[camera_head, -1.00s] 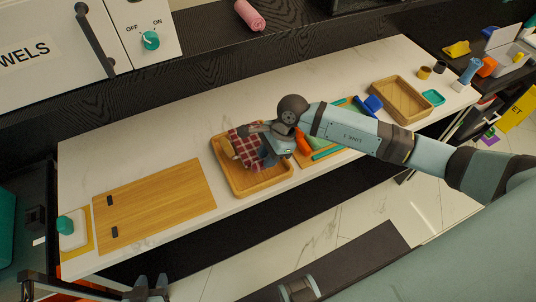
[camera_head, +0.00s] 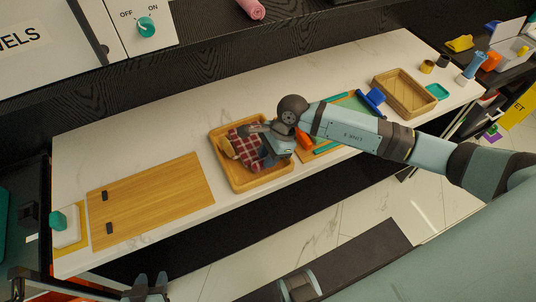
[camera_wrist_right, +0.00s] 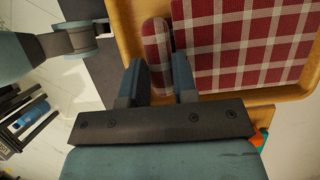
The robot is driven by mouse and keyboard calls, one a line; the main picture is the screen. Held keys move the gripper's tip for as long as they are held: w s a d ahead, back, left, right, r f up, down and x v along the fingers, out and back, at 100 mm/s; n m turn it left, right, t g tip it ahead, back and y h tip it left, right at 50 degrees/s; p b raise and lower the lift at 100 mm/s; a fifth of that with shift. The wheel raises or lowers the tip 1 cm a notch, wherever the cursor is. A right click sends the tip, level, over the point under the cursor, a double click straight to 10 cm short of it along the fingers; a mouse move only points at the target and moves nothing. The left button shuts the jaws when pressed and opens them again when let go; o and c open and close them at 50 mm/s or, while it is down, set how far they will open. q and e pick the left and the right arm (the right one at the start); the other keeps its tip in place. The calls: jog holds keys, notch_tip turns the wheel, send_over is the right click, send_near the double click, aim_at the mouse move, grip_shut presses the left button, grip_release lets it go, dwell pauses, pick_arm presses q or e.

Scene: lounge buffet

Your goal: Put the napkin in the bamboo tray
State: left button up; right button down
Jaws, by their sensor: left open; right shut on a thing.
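The napkin, a red-and-white checked cloth (camera_head: 243,141), is at a light wooden tray (camera_head: 219,158) on the counter, which looks like bamboo. In the right wrist view the napkin (camera_wrist_right: 250,45) lies within the tray's rim (camera_wrist_right: 138,40), with a narrow checked fold at its left. My right gripper (camera_wrist_right: 159,78) is shut on that fold, low at the tray. In the head view my right arm covers part of the napkin and tray. My left gripper (camera_head: 148,285) is open and empty at the bottom edge, away from the tray.
A wooden board (camera_head: 150,200) with two dark pieces lies left of the tray. Right of it is a board with an orange item (camera_head: 303,138) and a blue item (camera_head: 370,98). Another wooden tray (camera_head: 405,92) stands further right. The counter (camera_head: 180,125) behind is clear.

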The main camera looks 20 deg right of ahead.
jog(key=shift+f+b, duration=0.55)
jog(key=c, duration=1)
grip_release()
jog(key=shift+c, duration=0.2)
jog(key=shift+o, duration=1.1)
